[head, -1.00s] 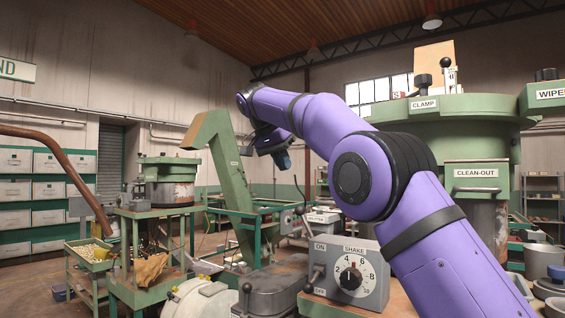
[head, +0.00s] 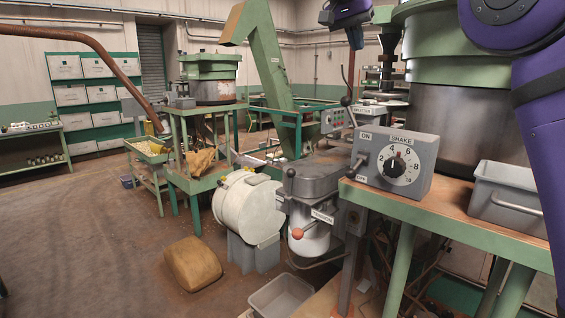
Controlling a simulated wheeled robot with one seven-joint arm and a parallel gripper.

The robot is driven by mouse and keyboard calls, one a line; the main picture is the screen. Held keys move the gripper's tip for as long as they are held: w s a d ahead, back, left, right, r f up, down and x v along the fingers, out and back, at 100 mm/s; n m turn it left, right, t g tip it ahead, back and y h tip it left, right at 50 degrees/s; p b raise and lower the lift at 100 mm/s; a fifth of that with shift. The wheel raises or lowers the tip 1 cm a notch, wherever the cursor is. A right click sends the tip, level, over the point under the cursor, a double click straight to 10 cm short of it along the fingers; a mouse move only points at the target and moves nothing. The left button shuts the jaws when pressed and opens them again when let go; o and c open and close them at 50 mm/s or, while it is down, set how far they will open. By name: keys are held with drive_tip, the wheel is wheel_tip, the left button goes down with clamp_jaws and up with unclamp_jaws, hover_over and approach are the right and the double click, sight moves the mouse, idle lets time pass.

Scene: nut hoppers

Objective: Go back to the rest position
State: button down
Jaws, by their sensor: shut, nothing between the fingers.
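My purple arm shows in two pieces in the head view, its upper links at the right edge and its wrist cut off by the top edge. My gripper (head: 355,38) is a small dark shape below the wrist at the top, in front of the back wall. It is shut and holds nothing that I can see. It is clear of the machines in the picture, left of the large green hopper (head: 458,62). Fine detail of the fingers is too small to tell.
The SHAKE control box (head: 393,165) and a grey bin (head: 508,197) stand on the green-framed bench (head: 450,212) at the right. A white drum (head: 247,208), a brown sack (head: 192,264) and a grey tub (head: 281,296) are lower down. The floor at left (head: 80,245) is clear.

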drive_tip(key=s+d+f+n+y, duration=0.1)
drive_tip(key=s+d+f+n, duration=0.3)
drive_tip(key=s, duration=0.6)
drive_tip(key=s+d+f+y, duration=0.2)
drive_tip(key=s+d, duration=0.4)
drive_tip(key=s, duration=0.4)
drive_tip(key=s+d+f+n+t+y, duration=0.1)
drive_tip(key=s+d+f+n+t, duration=0.1)
drive_tip(key=s+f, duration=1.7)
drive_tip(key=shift+s+d+f, duration=0.15)
drive_tip(key=shift+s, duration=0.6)
drive_tip(key=c, duration=1.8)
unclamp_jaws()
drive_tip(key=shift+c, duration=0.2)
